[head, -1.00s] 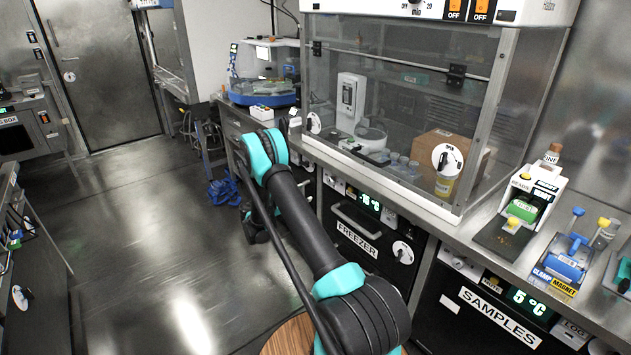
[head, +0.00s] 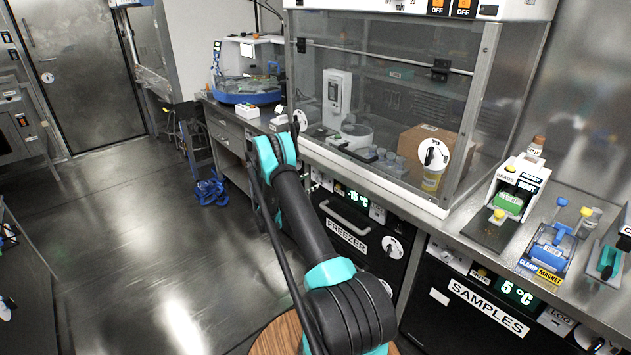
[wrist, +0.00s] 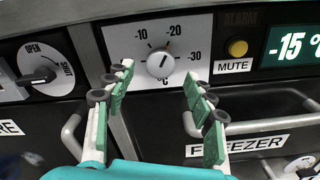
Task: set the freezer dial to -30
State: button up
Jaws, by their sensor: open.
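The freezer dial (wrist: 160,65) is a round white knob on a grey plate marked -10, -20 and -30 °C, seen in the wrist view. Its pointer line tilts up and slightly right, between the -10 and -20 marks or near -20. The green freezer display (wrist: 297,46) reads -15 °C; it also shows in the head view (head: 357,198). My gripper (wrist: 158,76) is open, its green-padded fingers either side of the dial and in front of it; contact cannot be told. In the head view my arm hides the gripper.
A yellow MUTE button (wrist: 237,47) sits right of the dial, and an OPEN lock knob (wrist: 45,74) left. The freezer's handle bar (wrist: 270,125) runs below. In the head view, the SAMPLES unit (head: 488,305) stands right of the freezer (head: 346,234); open floor lies left.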

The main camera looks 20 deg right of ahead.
aim_at(317, 179)
jog(key=shift+x, duration=2.1)
jog(key=c, duration=1.1)
jog(key=shift+c, duration=0.2)
jog(key=shift+m, duration=0.3)
jog(key=m, duration=0.5)
jog(key=shift+m, duration=0.3)
jog(key=m, duration=0.5)
jog(key=shift+m, duration=0.3)
